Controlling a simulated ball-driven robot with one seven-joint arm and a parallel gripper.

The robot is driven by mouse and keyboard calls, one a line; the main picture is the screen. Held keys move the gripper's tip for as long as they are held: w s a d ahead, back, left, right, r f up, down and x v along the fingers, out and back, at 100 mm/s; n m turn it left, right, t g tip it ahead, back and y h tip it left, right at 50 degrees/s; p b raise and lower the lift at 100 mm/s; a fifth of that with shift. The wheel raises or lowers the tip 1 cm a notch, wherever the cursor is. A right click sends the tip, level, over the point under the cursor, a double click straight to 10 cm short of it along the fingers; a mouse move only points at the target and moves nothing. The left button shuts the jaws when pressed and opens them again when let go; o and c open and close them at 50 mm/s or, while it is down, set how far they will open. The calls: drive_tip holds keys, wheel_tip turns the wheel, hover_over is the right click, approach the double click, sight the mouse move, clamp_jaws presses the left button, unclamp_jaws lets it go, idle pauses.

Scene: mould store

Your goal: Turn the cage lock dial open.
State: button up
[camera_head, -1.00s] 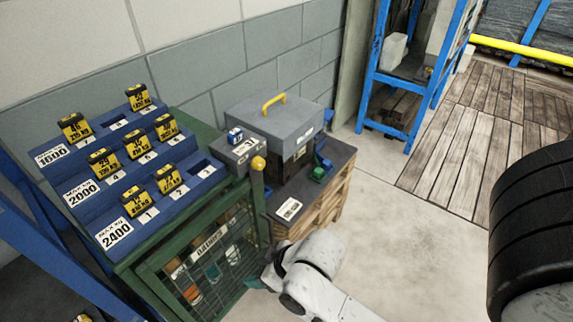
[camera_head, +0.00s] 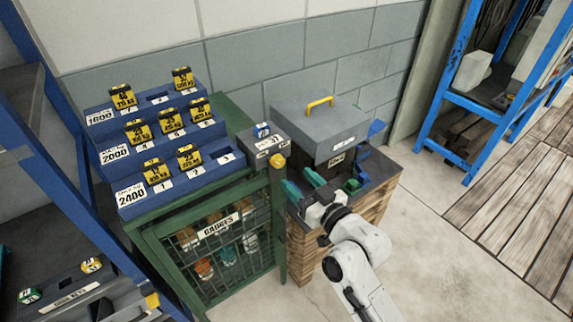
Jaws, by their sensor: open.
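The green cage (camera_head: 154,244) has a mesh front that looks shut, with several orange and pale round items behind it. A grey box (camera_head: 268,145) sits on its right top corner. A round yellow knob (camera_head: 277,160) is at the box's front, above the corner post. A small blue-and-white piece (camera_head: 262,130) stands on the box. I cannot tell for sure which of these is the lock dial. My gripper (camera_head: 303,184) is open, its teal fingers apart with nothing seen between them. It is right of and below the knob, apart from it, in front of the wooden stand.
Blue stepped racks (camera_head: 133,211) with yellow-and-black tags stand on the cage. Right of it, a grey case (camera_head: 320,128) with a yellow handle sits on the wooden stand (camera_head: 350,225). Blue shelving stands at far right. The floor at lower right is clear.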

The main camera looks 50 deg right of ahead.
sight(280, 163)
drive_tip(key=p+x, duration=0.1)
drive_tip(key=x, duration=0.5)
drive_tip(key=shift+w, duration=0.3)
drive_tip(key=shift+c, duration=0.3)
clamp_jaws()
